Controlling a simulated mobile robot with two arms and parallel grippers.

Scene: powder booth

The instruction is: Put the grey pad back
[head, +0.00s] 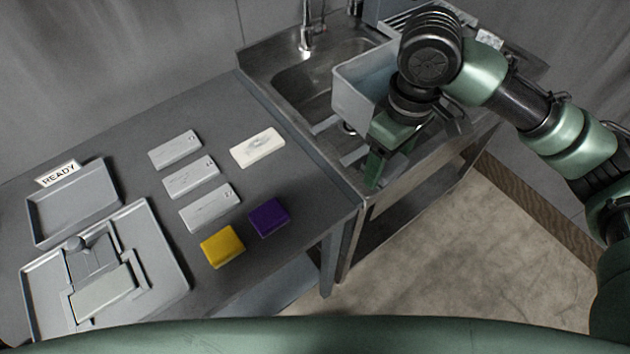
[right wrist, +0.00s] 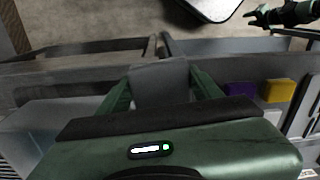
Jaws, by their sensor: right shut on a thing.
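The grey pad (right wrist: 160,82) sits between the two green fingers of my right gripper (right wrist: 163,88) in the right wrist view. In the head view my right gripper (head: 374,166) points down at the front edge of the sink unit, right of the table; the pad is hidden there. A purple pad (head: 269,217) and a yellow pad (head: 222,246) lie side by side near the table's front edge. They also show at the right of the right wrist view, purple (right wrist: 240,89) and yellow (right wrist: 279,90). My left gripper (right wrist: 258,17) shows small at the top right there; its jaws are unclear.
The sink unit (head: 290,75) has a tap (head: 307,28) and a grey bin (head: 358,92) close to my right gripper. Three labelled grey blocks (head: 191,177), a smudged white block (head: 257,148), an empty READY tray (head: 75,203) and a tray with a fixture (head: 160,250) occupy the table.

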